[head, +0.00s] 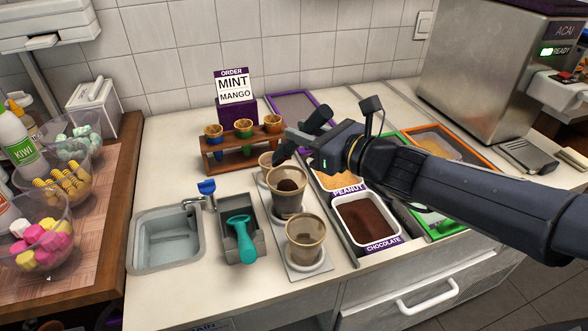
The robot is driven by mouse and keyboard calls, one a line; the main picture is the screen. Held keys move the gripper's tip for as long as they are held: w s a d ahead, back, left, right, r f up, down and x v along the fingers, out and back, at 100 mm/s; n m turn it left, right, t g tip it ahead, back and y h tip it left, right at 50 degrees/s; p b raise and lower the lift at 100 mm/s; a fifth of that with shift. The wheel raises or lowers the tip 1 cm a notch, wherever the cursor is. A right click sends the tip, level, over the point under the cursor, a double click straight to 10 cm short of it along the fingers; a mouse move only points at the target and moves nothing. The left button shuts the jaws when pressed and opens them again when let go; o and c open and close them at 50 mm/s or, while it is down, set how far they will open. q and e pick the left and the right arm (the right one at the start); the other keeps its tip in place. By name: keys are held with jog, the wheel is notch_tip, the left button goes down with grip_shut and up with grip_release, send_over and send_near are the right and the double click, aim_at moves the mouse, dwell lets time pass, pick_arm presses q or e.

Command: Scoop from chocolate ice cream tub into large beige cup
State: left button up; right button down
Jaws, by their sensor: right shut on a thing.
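My right gripper (303,140) comes in from the right above the cups. It is shut on a dark tool, seemingly a scoop (318,118), whose lower end tilts down to the left; my gripper partly hides it. Below it stands a beige cup (288,205) with dark brown content inside. Another beige cup (305,250) stands in front on a round base, also with something brown in it. A third beige cup (265,162) is behind, partly hidden. The chocolate tub (362,240), white-rimmed and filled with brown ice cream, is to the right. My left gripper is out of view.
A teal scoop (241,240) lies in a grey holder beside a small sink (168,242). The peanut tub (340,180) is behind the chocolate one, partly under my arm. A wooden cone rack (240,152) stands at the back. Topping bowls (42,235) are at far left.

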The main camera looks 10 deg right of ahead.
jog(key=shift+r, duration=0.1)
notch_tip(320, 180, up, 6)
jog(key=p, duration=0.5)
jog(key=n+g+y+p, duration=0.1)
jog(key=p, duration=0.1)
jog(key=r+n+g+y+p, duration=0.1)
jog(key=n+p, duration=0.1)
jog(key=shift+r, duration=0.15)
jog(key=n+g+p, duration=0.4)
jog(key=n, duration=0.1)
jog(key=r+n+g+y+p, duration=0.1)
jog(key=n+g+p, duration=0.2)
jog(key=n, duration=0.2)
jog(key=r+n+g+p, duration=0.1)
jog(key=n+g+p, duration=0.3)
jog(key=n, duration=0.1)
jog(key=shift+w+g+y+p, duration=0.1)
jog(key=shift+g+y+p, duration=0.2)
jog(key=shift+a+f+n+g+h, duration=0.1)
jog(key=shift+f+n+g+h, duration=0.2)
jog(key=shift+n, duration=0.3)
jog(key=shift+f+n+g+h, duration=0.1)
jog(key=shift+n+g+h, duration=0.1)
jog(key=shift+n+g, duration=0.3)
jog(key=shift+r+n+g+h, duration=0.1)
jog(key=shift+n+g+h, duration=0.35)
jog(key=shift+n, duration=0.35)
jog(key=shift+n+g+h, duration=0.25)
jog(key=shift+n+h, duration=0.3)
jog(key=shift+n, duration=0.05)
